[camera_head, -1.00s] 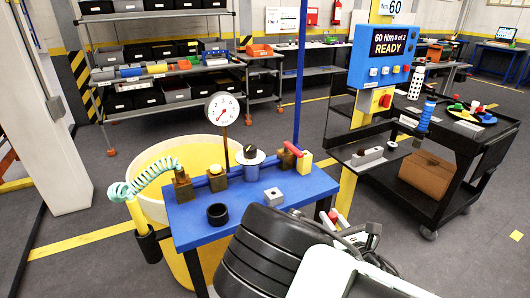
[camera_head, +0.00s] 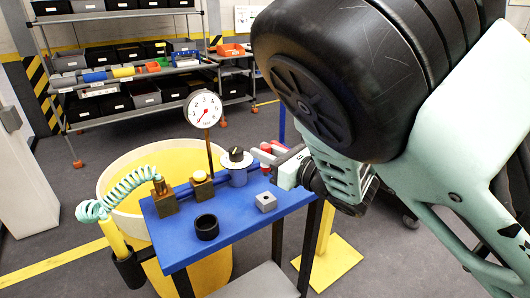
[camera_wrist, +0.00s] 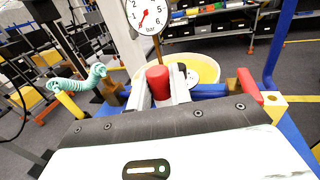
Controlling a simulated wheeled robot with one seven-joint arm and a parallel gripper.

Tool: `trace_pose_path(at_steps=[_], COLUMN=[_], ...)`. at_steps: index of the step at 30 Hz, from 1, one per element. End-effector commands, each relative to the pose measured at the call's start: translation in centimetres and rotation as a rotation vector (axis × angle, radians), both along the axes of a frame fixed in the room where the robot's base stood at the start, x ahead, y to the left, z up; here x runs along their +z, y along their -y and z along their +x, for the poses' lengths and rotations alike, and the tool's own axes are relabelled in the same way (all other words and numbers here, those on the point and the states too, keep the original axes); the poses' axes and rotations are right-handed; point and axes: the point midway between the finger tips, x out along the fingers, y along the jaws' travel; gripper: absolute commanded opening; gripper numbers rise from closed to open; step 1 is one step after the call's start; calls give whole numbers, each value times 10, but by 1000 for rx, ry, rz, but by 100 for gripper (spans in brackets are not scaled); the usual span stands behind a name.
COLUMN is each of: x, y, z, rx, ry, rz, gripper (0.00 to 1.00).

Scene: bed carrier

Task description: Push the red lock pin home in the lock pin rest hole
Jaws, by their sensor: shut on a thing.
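My gripper (camera_head: 272,158) is at the back right of the blue bench. In the wrist view its two pale fingers (camera_wrist: 160,88) are shut on a red cylinder, the red lock pin (camera_wrist: 158,80), which points away from the palm. In the head view a little red (camera_head: 266,148) shows at the fingertips; I cannot tell whether it is the pin or the red lever. The lock pin rest hole cannot be made out; my gripper and arm cover that end of the bench. Whether the pin's tip touches anything is hidden.
The blue bench (camera_head: 233,220) carries a dial gauge (camera_head: 203,109), a black-knobbed regulator (camera_head: 237,160), a black ring (camera_head: 206,227) and a grey block with a hole (camera_head: 266,201). A red lever (camera_wrist: 247,82) and yellow block (camera_wrist: 272,100) stand right of my fingers. A yellow bin (camera_head: 140,160) is behind.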

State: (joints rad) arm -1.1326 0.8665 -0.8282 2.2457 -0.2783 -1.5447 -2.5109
Motion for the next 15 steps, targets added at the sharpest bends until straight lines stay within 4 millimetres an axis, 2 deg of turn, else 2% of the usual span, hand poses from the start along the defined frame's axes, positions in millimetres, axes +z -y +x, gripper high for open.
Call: trace_pose_path(at_steps=[7,15], x=[-3,-28], y=[1,1], z=[-1,-1], rx=[1,1], ry=[1,1], rz=[1,1], gripper=[0,0])
